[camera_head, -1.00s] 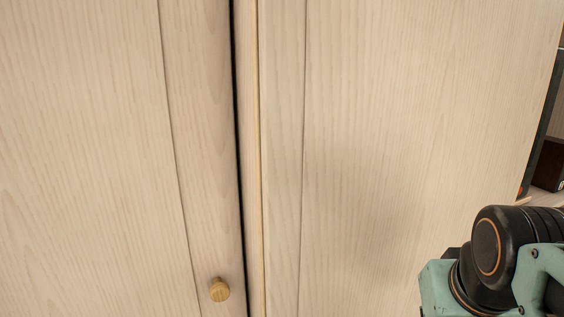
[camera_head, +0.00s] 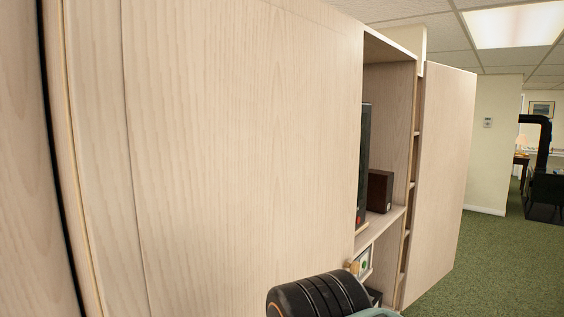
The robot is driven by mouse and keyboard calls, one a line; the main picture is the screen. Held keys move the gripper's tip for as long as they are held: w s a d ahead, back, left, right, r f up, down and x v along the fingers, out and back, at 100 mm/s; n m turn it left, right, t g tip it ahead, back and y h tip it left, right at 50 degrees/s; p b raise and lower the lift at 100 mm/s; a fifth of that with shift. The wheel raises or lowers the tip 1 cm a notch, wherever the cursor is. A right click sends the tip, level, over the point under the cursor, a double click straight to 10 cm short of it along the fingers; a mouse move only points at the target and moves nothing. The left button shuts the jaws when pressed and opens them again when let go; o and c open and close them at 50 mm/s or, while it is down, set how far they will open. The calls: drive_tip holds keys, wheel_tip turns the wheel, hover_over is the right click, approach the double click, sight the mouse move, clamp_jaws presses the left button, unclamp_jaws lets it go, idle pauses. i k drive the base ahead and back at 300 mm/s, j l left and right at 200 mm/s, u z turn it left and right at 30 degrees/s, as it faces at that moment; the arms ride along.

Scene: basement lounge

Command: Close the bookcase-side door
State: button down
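A large pale wood door panel (camera_head: 240,150) fills the left and middle of the view, close to me. A dark narrow gap runs beside its left edge, next to another pale panel (camera_head: 22,160). A second pale door-like panel (camera_head: 442,175) stands farther right, past the open shelves, and seems to stick out from the unit. I cannot tell for sure which panel is the bookcase-side door. My gripper is out of view; only a black and teal part of my arm shows at the bottom. No handle shows now.
Open shelves (camera_head: 385,215) between the panels hold a dark flat screen-like object (camera_head: 363,160), a dark brown box (camera_head: 379,191) and small items below. Green carpet (camera_head: 490,265) lies free at the right. A dark stove-like object (camera_head: 545,185) stands far back.

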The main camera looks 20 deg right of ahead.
sight(449, 99)
drive_tip(key=z, duration=2.45)
drive_tip(key=i+l+z, duration=0.1)
drive_tip(key=z, duration=0.25)
drive_tip(key=i+z, duration=0.25)
drive_tip(key=z, duration=0.15)
drive_tip(key=i+u, duration=0.35)
drive_tip(key=i, duration=0.15)
drive_tip(key=i+l+u, duration=0.1)
drive_tip(key=i+u, duration=0.25)
drive_tip(key=i, duration=0.15)
drive_tip(key=i+u, duration=0.35)
drive_tip(key=i, duration=0.8)
drive_tip(key=i+j+z, duration=0.15)
drive_tip(key=i, duration=2.2)
drive_tip(key=i+u, duration=0.15)
drive_tip(key=i, duration=1.05)
